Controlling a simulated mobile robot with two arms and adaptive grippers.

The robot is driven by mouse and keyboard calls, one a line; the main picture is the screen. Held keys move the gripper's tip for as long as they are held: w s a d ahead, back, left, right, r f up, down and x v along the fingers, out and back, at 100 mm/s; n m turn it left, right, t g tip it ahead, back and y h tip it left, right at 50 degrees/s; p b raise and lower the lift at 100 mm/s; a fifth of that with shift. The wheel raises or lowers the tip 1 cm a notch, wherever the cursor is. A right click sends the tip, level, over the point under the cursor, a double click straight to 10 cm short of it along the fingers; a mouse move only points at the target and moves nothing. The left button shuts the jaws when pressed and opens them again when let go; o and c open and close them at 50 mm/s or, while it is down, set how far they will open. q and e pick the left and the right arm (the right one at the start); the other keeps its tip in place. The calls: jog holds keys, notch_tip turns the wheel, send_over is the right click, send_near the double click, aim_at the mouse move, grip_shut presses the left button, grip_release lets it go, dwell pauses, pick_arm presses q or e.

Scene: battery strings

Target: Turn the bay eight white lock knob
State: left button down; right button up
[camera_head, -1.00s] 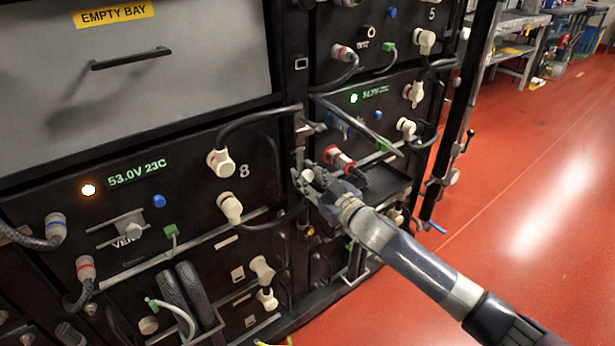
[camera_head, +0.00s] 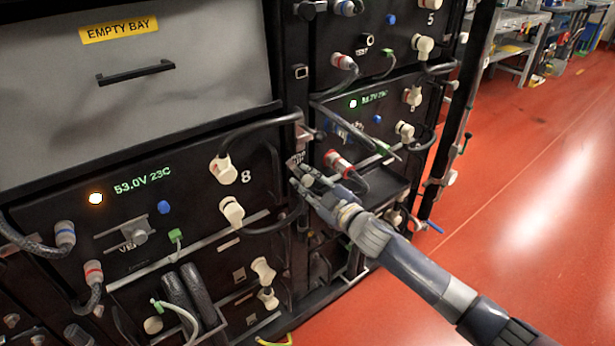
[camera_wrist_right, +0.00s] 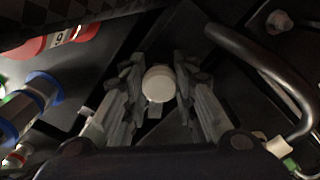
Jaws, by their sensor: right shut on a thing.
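Bay eight is the lower left black module (camera_head: 128,190), marked "8" and showing 53.0V 23C beside a lit orange-white lamp. The white lock knob (camera_wrist_right: 158,84) shows as a pale round face between the two fingers in the right wrist view. My right gripper (camera_wrist_right: 158,92) is shut on it, with one finger on each side. In the head view the right gripper (camera_head: 304,178) is at the dark post right of bay eight, and its fingers largely cover the knob. The knob's turn angle cannot be told. My left gripper is in neither view.
White cable plugs (camera_head: 224,170) and looped black cables (camera_head: 262,120) are close left of the gripper. A red-ringed connector (camera_head: 337,162) is close on its right. The empty bay drawer (camera_head: 140,100) is above bay eight. Red floor (camera_head: 530,220) lies open at right.

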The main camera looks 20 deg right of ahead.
jog(key=n, duration=0.2)
jog(key=shift+n+p, duration=0.35)
jog(key=shift+n, duration=0.05)
jog(key=n, duration=0.2)
jog(key=shift+n, duration=0.4)
jog(key=n, duration=0.2)
jog(key=shift+n+p, duration=0.3)
jog(key=shift+p, duration=0.05)
jog(key=n, duration=0.3)
jog(key=shift+f, duration=0.1)
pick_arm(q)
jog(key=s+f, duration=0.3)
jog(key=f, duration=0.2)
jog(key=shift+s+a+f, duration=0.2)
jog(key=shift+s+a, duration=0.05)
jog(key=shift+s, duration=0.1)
pick_arm(e)
jog(key=shift+n, duration=0.4)
